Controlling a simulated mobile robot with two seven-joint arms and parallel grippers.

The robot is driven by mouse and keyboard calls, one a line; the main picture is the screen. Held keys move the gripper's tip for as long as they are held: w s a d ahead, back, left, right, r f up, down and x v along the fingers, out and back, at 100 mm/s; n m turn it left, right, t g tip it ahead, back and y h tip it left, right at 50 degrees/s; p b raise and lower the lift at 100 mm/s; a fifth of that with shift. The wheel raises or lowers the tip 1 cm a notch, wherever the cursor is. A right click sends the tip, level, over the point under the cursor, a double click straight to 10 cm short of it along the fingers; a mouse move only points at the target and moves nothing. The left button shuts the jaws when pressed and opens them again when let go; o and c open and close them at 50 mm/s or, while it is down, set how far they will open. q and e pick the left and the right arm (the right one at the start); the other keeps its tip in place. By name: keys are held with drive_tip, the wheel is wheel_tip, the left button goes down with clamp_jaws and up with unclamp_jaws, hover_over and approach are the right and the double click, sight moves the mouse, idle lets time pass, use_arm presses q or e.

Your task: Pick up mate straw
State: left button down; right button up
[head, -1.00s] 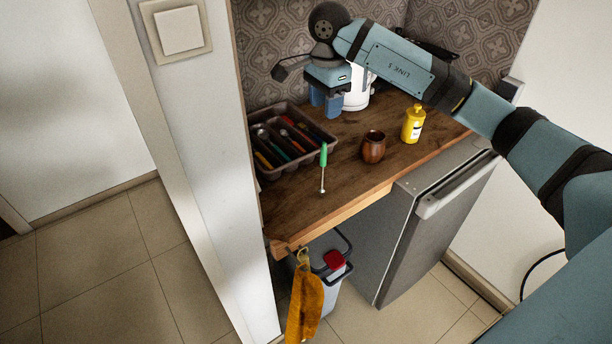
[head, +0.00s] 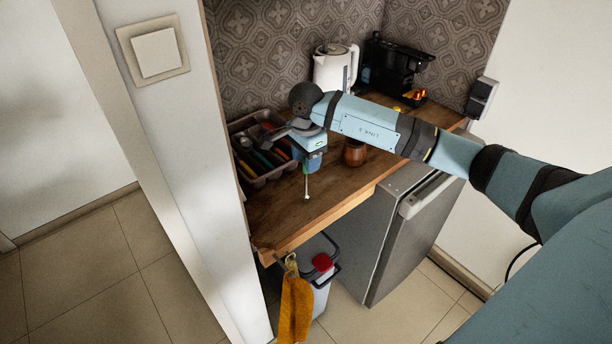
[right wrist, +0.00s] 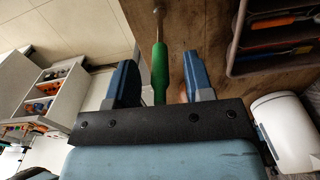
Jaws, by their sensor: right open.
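The mate straw, with a green handle and a thin metal stem, lies on the wooden counter (head: 285,222); in the head view only its metal stem (head: 307,188) shows clearly below my right gripper (head: 310,165). In the right wrist view its green handle (right wrist: 159,68) is between the two blue fingers of my right gripper (right wrist: 160,72), with a gap on each side. The gripper is open, and the arm hides most of the handle from the head view. My left gripper is not in view.
A brown mate cup (head: 354,154) stands just right of the gripper. A cutlery tray (head: 262,180) with several utensils is to the left. A white kettle (head: 335,68) and a black coffee machine (head: 394,65) stand behind. The counter's front is clear.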

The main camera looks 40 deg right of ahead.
drive_tip(key=shift+f, duration=0.15)
drive_tip(key=shift+c, duration=0.3)
clamp_jaws()
